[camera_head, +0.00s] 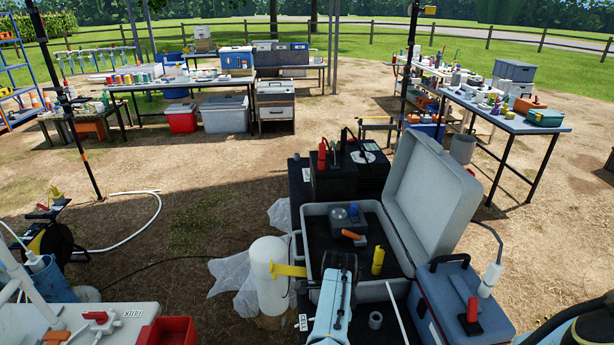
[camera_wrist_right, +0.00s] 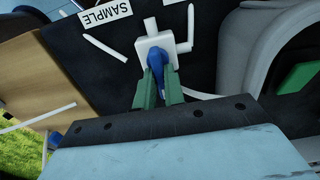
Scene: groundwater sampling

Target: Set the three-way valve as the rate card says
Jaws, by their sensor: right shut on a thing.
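The three-way valve (camera_wrist_right: 153,42) shows in the right wrist view as a white body with short white stubs and a blue handle (camera_wrist_right: 157,62). My right gripper (camera_wrist_right: 158,88) has its green fingers closed on the two sides of the blue handle. A white label reading SAMPLE (camera_wrist_right: 105,13) lies on the dark surface beside the valve, upside down in this view. In the head view my light blue right arm hides the valve. My left gripper is not in view. I cannot pick out a readable rate card in either view.
An open grey case (camera_head: 432,195) stands beyond my right arm, holding a yellow cylinder (camera_head: 378,260). A white cylinder (camera_head: 270,285) stands left of it. A blue cooler (camera_head: 458,305) is on the right. Two black batteries (camera_head: 334,180) are behind the case.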

